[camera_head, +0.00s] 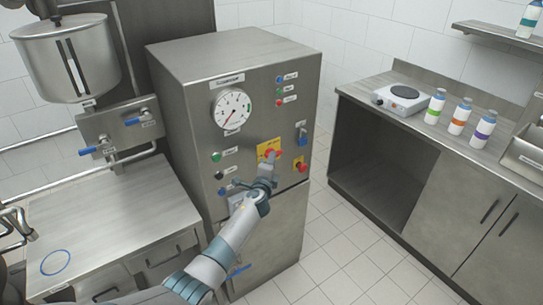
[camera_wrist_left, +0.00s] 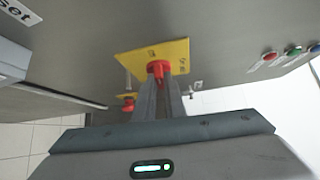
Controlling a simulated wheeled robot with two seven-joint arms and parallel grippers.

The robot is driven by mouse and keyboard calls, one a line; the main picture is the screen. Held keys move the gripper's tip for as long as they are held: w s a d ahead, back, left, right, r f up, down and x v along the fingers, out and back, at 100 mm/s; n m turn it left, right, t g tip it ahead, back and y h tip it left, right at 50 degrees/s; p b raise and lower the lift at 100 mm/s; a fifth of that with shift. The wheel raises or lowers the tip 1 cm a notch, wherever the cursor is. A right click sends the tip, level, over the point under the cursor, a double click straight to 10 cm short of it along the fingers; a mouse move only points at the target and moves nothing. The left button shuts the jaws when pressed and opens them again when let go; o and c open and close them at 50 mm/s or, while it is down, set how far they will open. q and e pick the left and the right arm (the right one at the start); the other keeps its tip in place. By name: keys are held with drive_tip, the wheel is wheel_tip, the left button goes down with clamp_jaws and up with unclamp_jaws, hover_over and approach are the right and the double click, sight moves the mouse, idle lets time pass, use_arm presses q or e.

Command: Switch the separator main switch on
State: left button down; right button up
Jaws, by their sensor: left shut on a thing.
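A steel cabinet (camera_head: 235,130) stands in the middle of the head view, with a control panel on its front. A red rotary knob sits on a yellow plate (camera_head: 265,147) on this panel; its label is too small to read. In the left wrist view the red knob (camera_wrist_left: 158,68) shows in front of the yellow plate (camera_wrist_left: 177,50). My left gripper (camera_head: 270,162) reaches up to it from below. Its fingers (camera_wrist_left: 159,86) are shut on the red knob and hide part of it. The knob's exact turn position cannot be told. My right gripper is not in view.
A smaller red-and-yellow switch (camera_head: 301,167) and a blue switch (camera_head: 302,139) sit close to the right of the knob. A gauge (camera_head: 232,108) and coloured buttons are on the panel. A counter (camera_head: 365,93) with bottles stands right, with open floor between.

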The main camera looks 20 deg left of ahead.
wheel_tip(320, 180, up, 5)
drive_tip(key=p, duration=0.4)
use_arm(q)
drive_tip(key=shift+w+d+r+m+g+y+b, duration=0.25)
drive_tip(key=shift+m+g+y+b, duration=0.7)
drive_tip(key=shift+m+g, duration=0.7)
drive_tip(key=shift+w+d+r+m+g+y+b, duration=0.25)
drive_tip(key=shift+m+g+y+b, duration=0.7)
drive_tip(key=shift+g, duration=1.2)
drive_tip(key=shift+w+d+r+m+g+y+b, duration=0.1)
drive_tip(key=shift+w+r+m+g+y+b, duration=0.4)
drive_tip(key=shift+m+g+b, duration=1.15)
use_arm(e)
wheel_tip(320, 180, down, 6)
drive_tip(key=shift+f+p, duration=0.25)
drive_tip(key=shift+p, duration=0.1)
use_arm(q)
drive_tip(key=shift+s+f+n+g, duration=0.2)
drive_tip(key=shift+s+n+g, duration=0.05)
drive_tip(key=shift+s, duration=0.05)
drive_tip(key=c, duration=1.8)
unclamp_jaws()
